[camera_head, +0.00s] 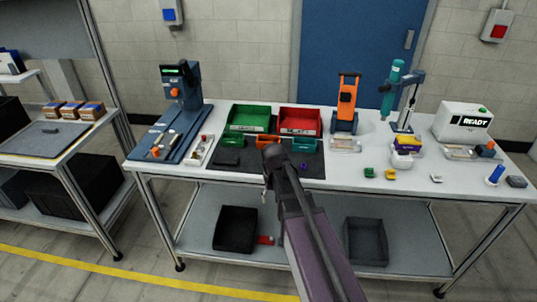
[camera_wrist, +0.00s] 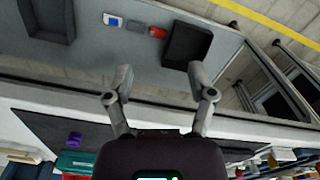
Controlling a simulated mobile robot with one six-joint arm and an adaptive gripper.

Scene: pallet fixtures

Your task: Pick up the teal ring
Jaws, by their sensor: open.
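I cannot make out a teal ring in either view. A teal shape also shows at the bottom left of the wrist view (camera_wrist: 76,161). A small purple piece (camera_head: 303,167) lies on the mat, and it also shows in the wrist view (camera_wrist: 75,138). My gripper (camera_wrist: 161,78) is open and empty, its two fingers apart, above the table's front edge. In the head view my arm hides part of the mat.
Green (camera_head: 249,118) and red (camera_head: 300,121) bins stand behind the dark mat (camera_head: 245,166). A blue machine (camera_head: 178,110) stands left, and an orange fixture (camera_head: 346,103) right. Black bins (camera_head: 235,229) sit on the lower shelf. The white table's front right has clear patches.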

